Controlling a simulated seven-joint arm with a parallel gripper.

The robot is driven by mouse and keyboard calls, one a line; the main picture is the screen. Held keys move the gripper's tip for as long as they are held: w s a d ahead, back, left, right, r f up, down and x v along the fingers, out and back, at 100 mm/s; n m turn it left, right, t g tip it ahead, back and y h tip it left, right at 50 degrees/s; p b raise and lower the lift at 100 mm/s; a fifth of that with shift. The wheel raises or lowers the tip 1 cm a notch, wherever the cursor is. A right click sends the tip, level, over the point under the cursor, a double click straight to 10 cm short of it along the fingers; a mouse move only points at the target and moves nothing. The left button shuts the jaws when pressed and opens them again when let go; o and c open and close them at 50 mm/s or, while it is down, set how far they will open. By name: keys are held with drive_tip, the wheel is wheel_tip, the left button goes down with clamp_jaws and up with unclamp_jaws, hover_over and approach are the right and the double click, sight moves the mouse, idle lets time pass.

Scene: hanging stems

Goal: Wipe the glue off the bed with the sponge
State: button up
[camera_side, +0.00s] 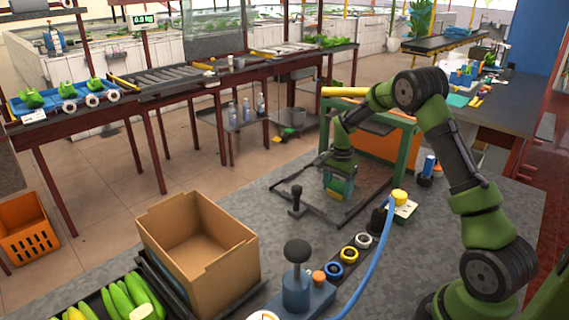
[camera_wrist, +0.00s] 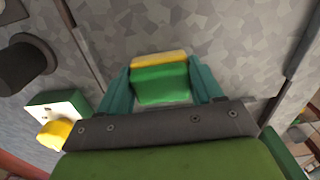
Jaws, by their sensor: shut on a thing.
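My gripper (camera_side: 339,187) is low over the grey bed (camera_side: 309,186), a flat panel edged by a dark frame. In the wrist view, my gripper's teal fingers (camera_wrist: 160,84) are shut on a sponge (camera_wrist: 160,82), green with a yellow edge, held between them. The bed (camera_wrist: 220,35) fills much of the wrist view. In the side view the sponge is mostly hidden by the fingers. I cannot tell whether it touches the bed. No glue can be clearly made out; a pale strip shows by the sponge's near edge in the wrist view.
A black-knobbed post (camera_side: 296,200) stands at the bed's left edge. A green frame (camera_side: 408,160) stands behind. An open cardboard box (camera_side: 200,245), a blue knobbed device (camera_side: 298,280) and several tape rings (camera_side: 348,255) are in front. A yellow-capped piece (camera_side: 399,197) sits right.

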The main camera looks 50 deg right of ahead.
sight(327, 204)
drive_tip(key=shift+d, duration=1.35)
drive_tip(key=shift+a, duration=3.95)
wheel_tip(327, 204, up, 8)
drive_tip(key=shift+d+r, duration=0.1)
drive_tip(key=shift+d, duration=0.05)
